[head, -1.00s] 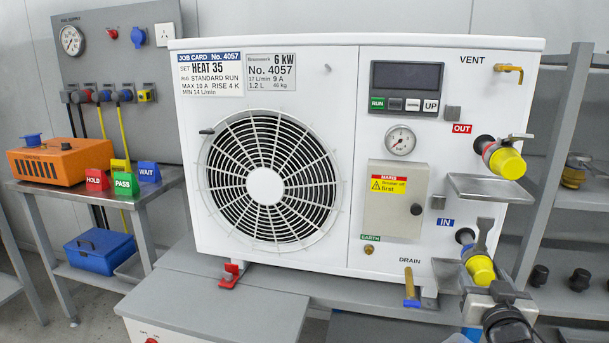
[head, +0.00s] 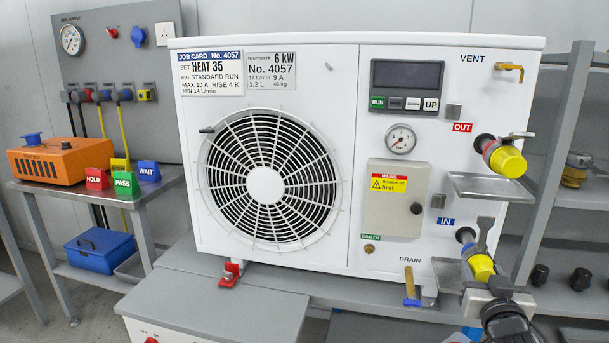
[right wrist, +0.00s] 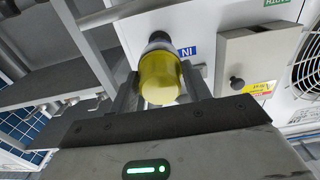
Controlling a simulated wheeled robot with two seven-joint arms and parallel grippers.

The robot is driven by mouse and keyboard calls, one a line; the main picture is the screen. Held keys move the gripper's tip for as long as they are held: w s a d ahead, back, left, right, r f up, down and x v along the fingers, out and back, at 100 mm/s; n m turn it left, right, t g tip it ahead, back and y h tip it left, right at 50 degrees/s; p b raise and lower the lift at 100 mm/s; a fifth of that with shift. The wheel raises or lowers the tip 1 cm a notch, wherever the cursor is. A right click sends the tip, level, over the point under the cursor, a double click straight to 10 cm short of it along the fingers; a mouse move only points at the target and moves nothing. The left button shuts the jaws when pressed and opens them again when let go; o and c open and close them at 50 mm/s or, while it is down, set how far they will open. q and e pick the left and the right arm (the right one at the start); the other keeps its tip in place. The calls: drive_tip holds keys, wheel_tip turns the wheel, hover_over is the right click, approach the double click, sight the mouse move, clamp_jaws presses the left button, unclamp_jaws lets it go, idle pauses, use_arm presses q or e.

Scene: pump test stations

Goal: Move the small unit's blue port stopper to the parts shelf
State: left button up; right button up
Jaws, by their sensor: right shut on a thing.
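The white unit (head: 265,255) stands on a grey bench, with a port marked IN in blue at its lower right. A yellow stopper (head: 481,267) sits at this blue-banded port. My right gripper (head: 484,253) is shut on the stopper, one finger on each side. In the right wrist view the yellow stopper (right wrist: 160,80) lies between the fingers, in line with the port's dark fitting (right wrist: 159,40). I cannot tell whether it is still seated. My left gripper is not in view.
A grey shelf rack (head: 560,205) at the right holds black caps (head: 580,279) and a brass fitting (head: 574,172). Above the gripper are a small metal tray (head: 492,187) and another yellow stopper (head: 508,163) at the OUT port. A drain tap (head: 410,288) hangs to the left.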

drive_tip(key=shift+s, duration=0.25)
drive_tip(key=shift+s+a, duration=0.1)
drive_tip(key=shift+s+p, duration=0.2)
drive_tip(key=shift+p, duration=0.15)
drive_tip(key=shift+p+v, duration=0.6)
drive_tip(key=shift+v, duration=0.45)
drive_tip(key=shift+s, duration=0.15)
drive_tip(key=shift+p+v, duration=0.65)
drive_tip(key=shift+v, duration=0.85)
